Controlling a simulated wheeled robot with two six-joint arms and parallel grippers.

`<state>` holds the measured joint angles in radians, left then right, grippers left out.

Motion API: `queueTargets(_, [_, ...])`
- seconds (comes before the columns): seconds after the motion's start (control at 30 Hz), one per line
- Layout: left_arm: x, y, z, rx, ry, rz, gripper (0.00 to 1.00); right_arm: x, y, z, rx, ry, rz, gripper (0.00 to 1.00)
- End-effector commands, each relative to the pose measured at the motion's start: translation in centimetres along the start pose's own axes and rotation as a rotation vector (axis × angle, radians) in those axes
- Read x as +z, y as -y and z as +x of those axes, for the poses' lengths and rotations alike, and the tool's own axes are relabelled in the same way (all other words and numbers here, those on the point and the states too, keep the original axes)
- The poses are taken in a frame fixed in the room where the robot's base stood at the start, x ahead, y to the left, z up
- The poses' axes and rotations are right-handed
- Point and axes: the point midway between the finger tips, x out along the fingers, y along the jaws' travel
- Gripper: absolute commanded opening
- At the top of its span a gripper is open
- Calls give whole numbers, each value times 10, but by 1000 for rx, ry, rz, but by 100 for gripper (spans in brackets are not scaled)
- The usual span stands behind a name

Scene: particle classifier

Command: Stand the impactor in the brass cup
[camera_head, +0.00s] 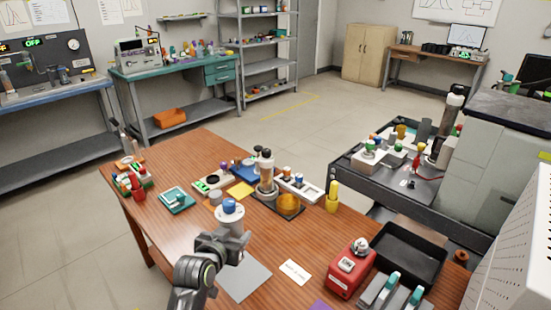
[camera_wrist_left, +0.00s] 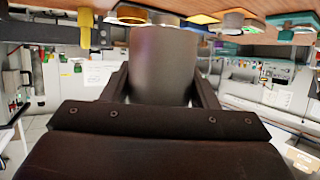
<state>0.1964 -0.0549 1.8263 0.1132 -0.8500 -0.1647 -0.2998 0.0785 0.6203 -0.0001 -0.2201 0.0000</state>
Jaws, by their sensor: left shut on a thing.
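The impactor, which I take to be the grey metal cylinder with a pale collar and blue top (camera_head: 230,211), is upright in my left gripper (camera_head: 226,238), above the wooden table. In the left wrist view the impactor (camera_wrist_left: 163,65) fills the space between the two fingers of the left gripper (camera_wrist_left: 163,90), which are shut on it. The brass cup, as far as I can tell, is the round golden vessel (camera_head: 289,205) on a dark base, up and right of the impactor and apart from it. My right gripper is not in view.
A tall device with a pale column (camera_head: 265,172) stands beside the brass cup. A yellow bottle (camera_head: 332,198), a red box (camera_head: 351,268) and a black tray (camera_head: 410,254) are to the right. A grey mat (camera_head: 245,278) lies near the gripper. Bare wood (camera_head: 165,240) shows at left.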

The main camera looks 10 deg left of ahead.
Motion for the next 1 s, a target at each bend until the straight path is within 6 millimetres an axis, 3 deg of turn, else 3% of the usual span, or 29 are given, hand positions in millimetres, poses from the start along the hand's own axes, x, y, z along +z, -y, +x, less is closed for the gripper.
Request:
queueTargets(0.27, [-55, 1, -28, -20, -14, 20, 11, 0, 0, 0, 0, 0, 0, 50])
queueTargets(0.4, [-92, 2, -57, -47, -13, 21, 11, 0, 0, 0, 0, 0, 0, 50])
queueTargets(0.6, [-131, 6, -105, -97, -12, -1, 11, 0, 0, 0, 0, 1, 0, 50])
queueTargets(0.8, [-149, 10, -145, -138, -10, -38, 11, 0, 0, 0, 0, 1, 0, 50])
queueTargets(1.0, [-154, 11, -164, -156, -8, -63, 11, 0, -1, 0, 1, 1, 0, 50])
